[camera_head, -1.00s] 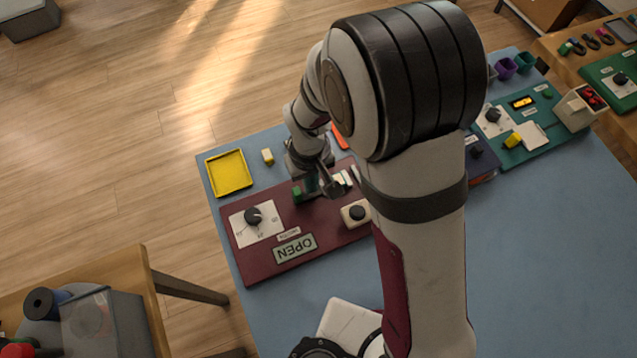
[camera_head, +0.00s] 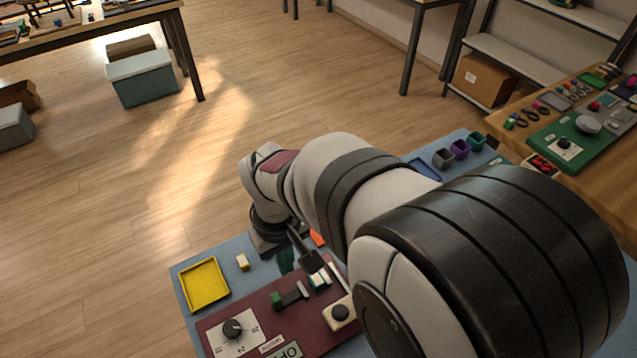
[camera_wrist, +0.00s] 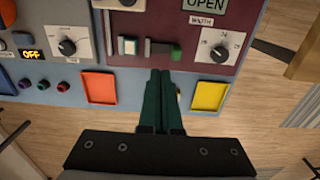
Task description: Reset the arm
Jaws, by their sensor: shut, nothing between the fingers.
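My gripper (camera_head: 286,262) is partly hidden by my arm in the head view. In the wrist view its two dark green fingers (camera_wrist: 160,75) lie side by side, shut with nothing between them. Their tips appear near the edge of the maroon panel (camera_wrist: 193,64), between an orange tray (camera_wrist: 100,88) and a yellow tray (camera_wrist: 209,96). The maroon panel (camera_head: 258,307) also shows in the head view, with a dial (camera_head: 233,328), a green-ended slider (camera_head: 290,294) and a light button box (camera_head: 340,312). My arm covers the panel's right side.
The yellow tray (camera_head: 204,285) and a small pale yellow block (camera_head: 243,262) stand at the blue table's far left. A wooden side table (camera_head: 590,140) carries a green panel. Open floor lies beyond the blue table.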

